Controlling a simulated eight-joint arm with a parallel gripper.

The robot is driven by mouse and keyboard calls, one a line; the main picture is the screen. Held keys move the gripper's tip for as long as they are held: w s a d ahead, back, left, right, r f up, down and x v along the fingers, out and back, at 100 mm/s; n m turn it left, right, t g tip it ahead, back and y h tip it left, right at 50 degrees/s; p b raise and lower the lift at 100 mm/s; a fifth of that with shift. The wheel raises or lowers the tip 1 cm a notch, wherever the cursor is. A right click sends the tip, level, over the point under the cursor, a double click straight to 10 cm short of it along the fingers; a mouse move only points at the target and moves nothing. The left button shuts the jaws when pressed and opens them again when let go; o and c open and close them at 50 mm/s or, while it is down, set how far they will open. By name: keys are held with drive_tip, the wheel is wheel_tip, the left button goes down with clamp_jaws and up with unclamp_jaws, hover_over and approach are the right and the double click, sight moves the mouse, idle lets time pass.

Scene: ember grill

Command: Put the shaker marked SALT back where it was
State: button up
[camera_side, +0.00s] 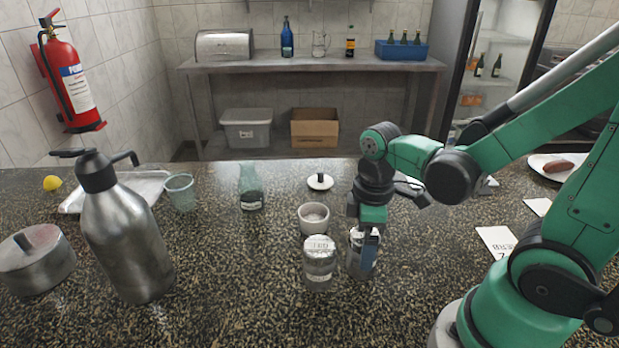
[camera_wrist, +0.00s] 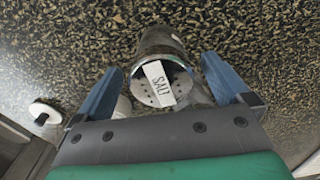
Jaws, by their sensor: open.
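The shaker marked SALT (camera_wrist: 157,88) stands upright between my gripper's two blue fingers in the wrist view. Its perforated metal top carries a white label. My gripper (camera_wrist: 163,65) is open, with a finger on each side of the shaker. In the side view, my gripper (camera_side: 366,248) points down over this shaker (camera_side: 354,262), and a finger hides part of it. The shaker appears to rest on the counter. A second, similar shaker (camera_side: 319,268) stands close to its left; the label on its top is not clearly readable.
A small bowl (camera_side: 313,226) of white grains stands behind the shakers, with a round lid (camera_side: 320,183) farther back. A green bottle (camera_side: 250,190), a glass (camera_side: 180,193), a steel flask (camera_side: 128,240) and a pot (camera_side: 35,262) stand left.

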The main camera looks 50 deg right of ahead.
wheel_tip(320, 180, up, 10)
drive_tip(key=shift+r, duration=0.1)
drive_tip(key=w+a+m+t, duration=0.1)
drive_tip(key=m+t, duration=0.1)
drive_tip(key=w+f+m+t, duration=0.1)
drive_tip(key=w+m+t, duration=0.1)
drive_tip(key=w+a+m+t, duration=0.1)
drive_tip(key=m+t, duration=0.2)
drive_tip(key=shift+w+a+f, duration=0.2)
drive_tip(key=shift+a+f, duration=0.05)
drive_tip(key=shift+a, duration=0.1)
